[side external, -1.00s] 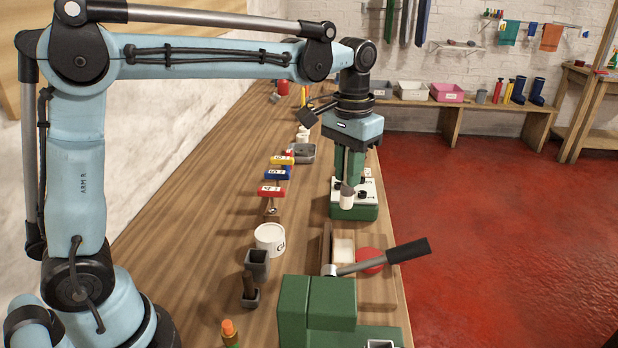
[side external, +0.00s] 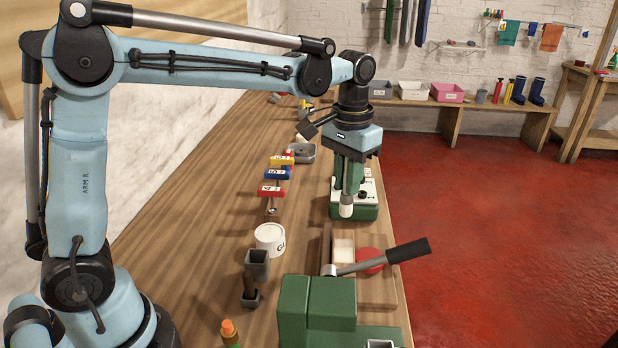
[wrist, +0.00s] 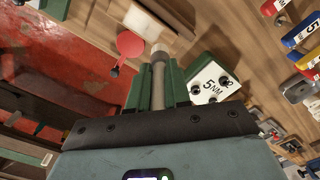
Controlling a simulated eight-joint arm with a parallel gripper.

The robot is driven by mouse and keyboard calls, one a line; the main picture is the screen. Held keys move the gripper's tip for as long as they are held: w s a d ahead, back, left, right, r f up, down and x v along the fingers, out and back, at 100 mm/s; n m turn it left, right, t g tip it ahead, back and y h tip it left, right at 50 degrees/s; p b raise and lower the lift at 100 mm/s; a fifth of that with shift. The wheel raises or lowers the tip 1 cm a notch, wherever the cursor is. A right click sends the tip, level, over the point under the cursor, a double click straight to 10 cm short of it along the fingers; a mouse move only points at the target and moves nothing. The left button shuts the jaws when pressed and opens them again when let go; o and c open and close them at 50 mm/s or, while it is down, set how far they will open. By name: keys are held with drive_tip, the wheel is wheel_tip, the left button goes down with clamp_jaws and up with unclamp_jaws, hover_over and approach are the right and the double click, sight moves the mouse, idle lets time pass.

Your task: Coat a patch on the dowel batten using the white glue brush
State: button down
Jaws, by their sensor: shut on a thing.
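My gripper (side external: 349,172) is shut on the white glue brush (side external: 346,207), which hangs down with its pale end lowest. A white tub (side external: 270,239) with "GL" lettering stands on the bench, nearer the camera and left of the brush. A flat wooden board (side external: 385,288) carries a pale block (side external: 344,249) and a dark brown strip (side external: 326,247). I cannot tell which piece is the dowel batten.
A green unit with a white top (wrist: 214,82) marked "5 NM" stands close beside the brush. Coloured numbered blocks (side external: 277,174) stand left. The bench's left strip is clear.

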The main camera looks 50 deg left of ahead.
sight(345, 204)
wheel_tip(345, 204, down, 6)
drive_tip(key=shift+r, duration=0.15)
drive_tip(key=shift+s+d+f, duration=0.25)
drive_tip(key=shift+s+d, duration=0.5)
drive_tip(key=shift+w+a, duration=0.8)
drive_tip(key=shift+a, duration=0.05)
drive_tip(key=shift+d+r, duration=0.1)
drive_tip(key=shift+r, duration=3.95)
drive_tip(key=shift+f, duration=0.1)
